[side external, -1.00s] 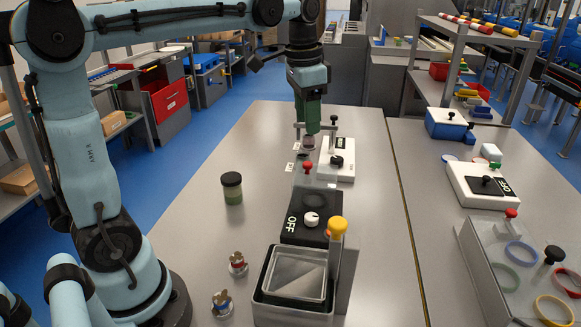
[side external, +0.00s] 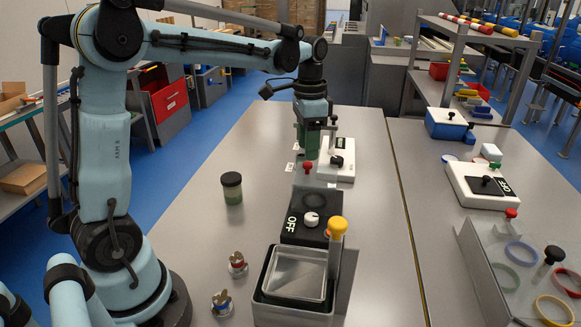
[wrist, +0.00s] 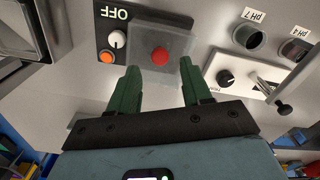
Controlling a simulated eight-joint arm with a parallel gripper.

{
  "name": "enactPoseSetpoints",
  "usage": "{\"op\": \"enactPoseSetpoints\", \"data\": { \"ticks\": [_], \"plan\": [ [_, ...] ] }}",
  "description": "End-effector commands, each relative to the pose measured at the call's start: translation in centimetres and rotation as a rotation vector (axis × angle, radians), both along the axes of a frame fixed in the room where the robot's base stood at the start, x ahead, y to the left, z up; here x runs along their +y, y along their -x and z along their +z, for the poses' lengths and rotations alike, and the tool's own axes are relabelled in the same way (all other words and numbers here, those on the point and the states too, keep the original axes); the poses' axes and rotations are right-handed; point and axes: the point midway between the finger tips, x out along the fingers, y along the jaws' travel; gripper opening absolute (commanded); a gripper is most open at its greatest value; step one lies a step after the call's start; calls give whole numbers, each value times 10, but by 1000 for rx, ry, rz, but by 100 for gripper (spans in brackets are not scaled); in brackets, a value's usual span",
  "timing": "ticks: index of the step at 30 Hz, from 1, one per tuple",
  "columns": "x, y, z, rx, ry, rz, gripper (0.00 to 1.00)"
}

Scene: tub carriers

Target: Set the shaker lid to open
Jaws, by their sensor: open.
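A black unit marked OFF (side external: 290,228) stands on the bench in the side view, with a white dial (side external: 311,219). A clear panel with a red knob (side external: 307,167) is at its far end; I take this as the shaker lid, though I cannot tell for certain. In the wrist view the unit (wrist: 108,32) shows the white dial and an orange button. The clear panel (wrist: 181,41) appears to lie flat there, with the red knob (wrist: 159,57) on it. My gripper (wrist: 160,75) is open and empty, its green fingers either side of the knob in view, apparently above it.
A metal tray (side external: 297,302) with a yellow-knobbed post (side external: 337,228) stands nearest the camera. A dark-capped jar (side external: 232,188) and two small fittings (side external: 238,264) stand left. The bench between is clear.

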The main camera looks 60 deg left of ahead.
Motion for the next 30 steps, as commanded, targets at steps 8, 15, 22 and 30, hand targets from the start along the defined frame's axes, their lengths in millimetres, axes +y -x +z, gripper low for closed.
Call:
{"op": "enactPoseSetpoints", "data": {
  "ticks": [8,15,22,30],
  "plan": [
    [0,0,-32,-1,0,0,49],
    [0,0,-40,-1,0,0,49],
    [0,0,-39,-1,0,0,44],
    [0,0,-39,-1,0,0,3]
  ]
}}
